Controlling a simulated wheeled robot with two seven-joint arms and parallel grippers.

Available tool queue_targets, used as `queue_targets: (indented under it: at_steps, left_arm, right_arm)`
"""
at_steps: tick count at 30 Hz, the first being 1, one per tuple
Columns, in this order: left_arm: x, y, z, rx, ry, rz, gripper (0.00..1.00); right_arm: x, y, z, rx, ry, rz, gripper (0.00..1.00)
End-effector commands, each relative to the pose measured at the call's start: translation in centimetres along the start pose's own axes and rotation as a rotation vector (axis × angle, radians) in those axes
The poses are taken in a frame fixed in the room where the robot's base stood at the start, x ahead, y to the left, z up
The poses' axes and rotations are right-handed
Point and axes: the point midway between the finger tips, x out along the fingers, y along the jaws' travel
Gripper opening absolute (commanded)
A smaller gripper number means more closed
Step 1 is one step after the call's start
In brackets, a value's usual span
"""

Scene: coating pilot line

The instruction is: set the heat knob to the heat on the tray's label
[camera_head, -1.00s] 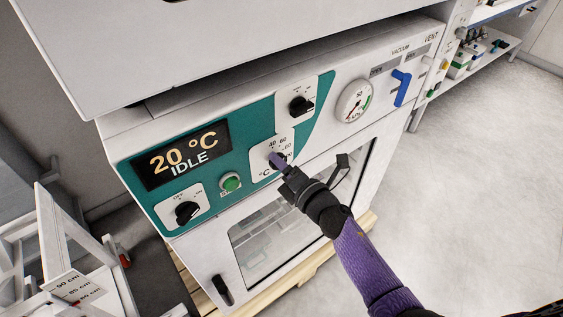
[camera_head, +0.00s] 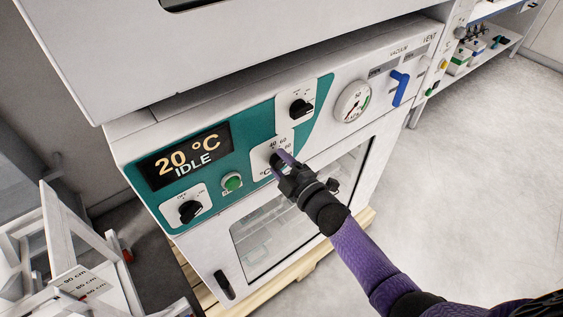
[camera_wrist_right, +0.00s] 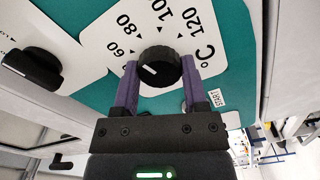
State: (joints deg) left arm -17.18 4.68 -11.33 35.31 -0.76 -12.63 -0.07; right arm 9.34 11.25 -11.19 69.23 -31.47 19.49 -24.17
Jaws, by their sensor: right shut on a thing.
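The heat knob (camera_wrist_right: 165,62) is black and round, with a white pointer line. It sits on a white dial plate (camera_wrist_right: 90,22) marked 60, 80, 100 and 120; the head view also shows 40. In the right wrist view the pointer aims left, slightly below the 60 mark; the exact setting is unclear. My right gripper (camera_wrist_right: 160,80) has its purple fingers on either side of the knob, shut on it. In the head view this gripper (camera_head: 281,160) covers much of the dial. My left gripper is out of view. No tray label can be read.
The oven's display (camera_head: 186,157) reads 20 °C IDLE. A green button (camera_head: 232,182), another black knob (camera_head: 190,211) and an upper knob (camera_head: 301,108) are near. A gauge (camera_head: 353,101) and blue valve handle (camera_head: 400,88) are right.

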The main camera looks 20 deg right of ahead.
Motion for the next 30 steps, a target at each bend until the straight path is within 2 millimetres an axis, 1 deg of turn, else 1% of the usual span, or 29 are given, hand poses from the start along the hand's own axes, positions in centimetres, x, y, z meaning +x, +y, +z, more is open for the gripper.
queue_targets:
  at_steps: [9,18,23,24,26,27,29,30]
  left_arm:
    - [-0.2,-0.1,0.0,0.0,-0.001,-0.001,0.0]
    - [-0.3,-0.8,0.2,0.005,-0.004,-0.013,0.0]
    - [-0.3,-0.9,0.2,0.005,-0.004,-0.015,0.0]
    - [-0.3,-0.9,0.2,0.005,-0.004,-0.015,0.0]
    - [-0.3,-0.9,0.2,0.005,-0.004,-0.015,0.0]
    - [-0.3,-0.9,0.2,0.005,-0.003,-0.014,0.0]
    - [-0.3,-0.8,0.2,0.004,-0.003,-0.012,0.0]
    - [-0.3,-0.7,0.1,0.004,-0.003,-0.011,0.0]
  right_arm:
    - [0.0,0.0,0.0,0.085,-0.001,-0.002,0.0]
    - [0.0,-0.1,0.0,0.097,-0.001,-0.002,0.0]
    - [0.0,-0.1,0.0,0.096,-0.001,-0.002,0.0]
    - [0.0,-0.1,0.0,0.096,-0.001,-0.002,0.58]
    - [0.0,-0.1,0.0,0.096,-0.001,-0.002,0.7]
    - [0.0,-0.1,0.0,0.096,-0.001,-0.002,0.79]
    - [0.0,-0.1,0.0,0.096,-0.001,-0.002,0.91]
    - [0.0,-0.1,0.0,0.096,-0.001,-0.001,0.91]
